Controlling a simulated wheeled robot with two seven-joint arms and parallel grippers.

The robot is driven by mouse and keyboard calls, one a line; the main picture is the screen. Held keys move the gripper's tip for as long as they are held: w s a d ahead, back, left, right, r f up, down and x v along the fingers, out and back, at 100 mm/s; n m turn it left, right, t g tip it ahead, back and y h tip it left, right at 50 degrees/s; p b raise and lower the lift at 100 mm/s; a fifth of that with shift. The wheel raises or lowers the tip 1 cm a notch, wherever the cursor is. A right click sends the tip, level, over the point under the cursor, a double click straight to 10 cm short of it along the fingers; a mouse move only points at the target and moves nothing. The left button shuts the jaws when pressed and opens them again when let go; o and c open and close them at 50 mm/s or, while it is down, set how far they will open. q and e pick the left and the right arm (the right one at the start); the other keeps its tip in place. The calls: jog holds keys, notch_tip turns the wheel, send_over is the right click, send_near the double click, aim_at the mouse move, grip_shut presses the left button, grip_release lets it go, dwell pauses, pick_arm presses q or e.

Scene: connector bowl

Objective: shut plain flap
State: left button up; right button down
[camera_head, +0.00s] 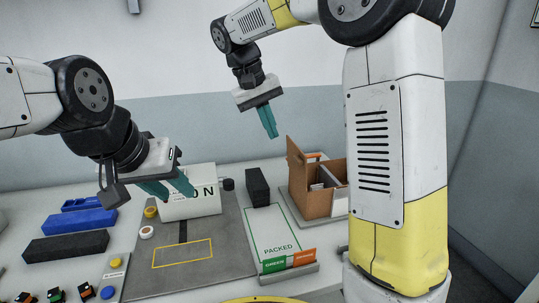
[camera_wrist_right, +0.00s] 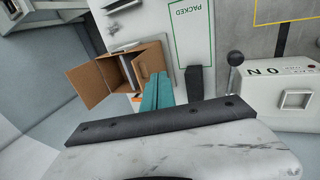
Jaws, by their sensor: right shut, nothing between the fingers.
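A brown cardboard box (camera_head: 319,203) stands open at the right of the table in the head view; it also shows in the right wrist view (camera_wrist_right: 122,68). White pieces show inside the box. My right gripper (camera_head: 272,135) is shut and empty, above and left of the box, apart from the flap; its teal fingers (camera_wrist_right: 157,92) show in the wrist view. My left gripper (camera_head: 180,196) is open and empty before the white switch box.
A black block (camera_head: 258,188) stands left of the cardboard box. A tray marked "PACKED" (camera_head: 275,232) lies in front. Blue and black bins (camera_head: 66,246) lie at the left.

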jog(key=w+d+f+h, duration=0.1)
jog(key=w+d+f, duration=0.2)
jog(key=f, duration=0.6)
jog(key=shift+d+f, duration=0.2)
jog(key=shift+d, duration=0.85)
jog(key=shift+d, duration=0.1)
